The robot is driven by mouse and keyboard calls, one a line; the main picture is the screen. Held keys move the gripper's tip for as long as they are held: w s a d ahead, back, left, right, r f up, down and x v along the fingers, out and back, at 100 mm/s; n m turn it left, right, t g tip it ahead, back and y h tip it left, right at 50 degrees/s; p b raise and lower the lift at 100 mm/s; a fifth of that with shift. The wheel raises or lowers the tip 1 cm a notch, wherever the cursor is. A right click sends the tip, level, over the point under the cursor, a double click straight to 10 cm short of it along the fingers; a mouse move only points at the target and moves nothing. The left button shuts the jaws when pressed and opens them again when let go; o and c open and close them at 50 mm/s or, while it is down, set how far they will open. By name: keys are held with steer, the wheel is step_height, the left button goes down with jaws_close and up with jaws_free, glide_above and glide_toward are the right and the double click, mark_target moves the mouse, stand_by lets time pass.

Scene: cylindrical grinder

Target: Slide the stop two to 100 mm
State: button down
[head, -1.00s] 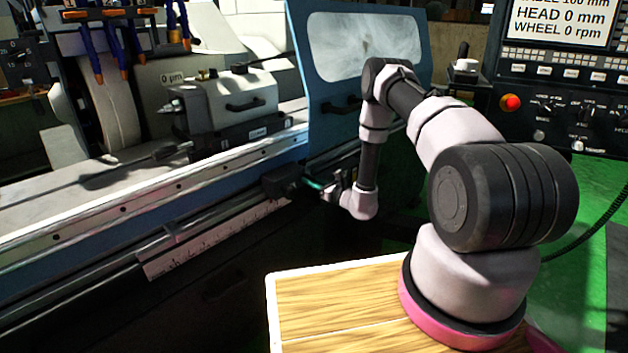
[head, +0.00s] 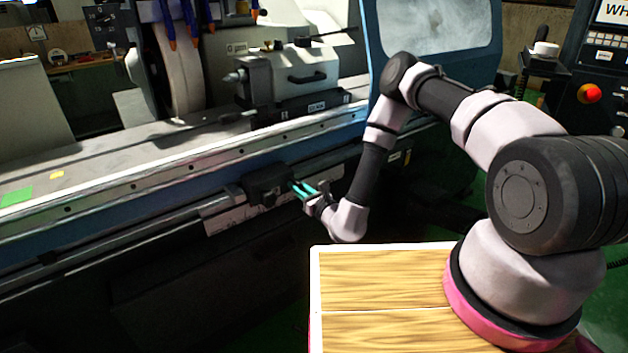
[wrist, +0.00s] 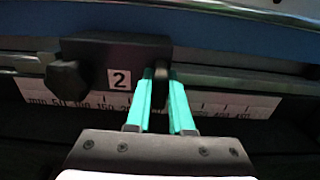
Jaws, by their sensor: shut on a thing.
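Stop two is a dark block (head: 268,183) on the front rail of the grinder. In the wrist view the block (wrist: 120,55) carries a white label "2" and a black knob at its left. My gripper (head: 298,188) reaches it from the right in the head view. In the wrist view my teal fingers (wrist: 163,78) are shut on a dark part at the block's right end. The white scale (wrist: 205,104) runs below, with numbers rising to the right. The label "2" sits above roughly the 150 to 200 marks; which edge is the reference I cannot tell.
A blue door (head: 430,50) stands behind my arm. A red button (head: 590,93) is on the control panel at right. The rail left of the stop looks clear.

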steer(key=shift+s+a, duration=0.7)
steer(key=shift+a, duration=0.1)
steer(key=c, duration=0.8)
jaws_free()
steer(key=shift+w, duration=0.1)
steer(key=v, duration=1)
steer(key=shift+s+d, duration=0.25)
steer(key=shift+s, duration=0.05)
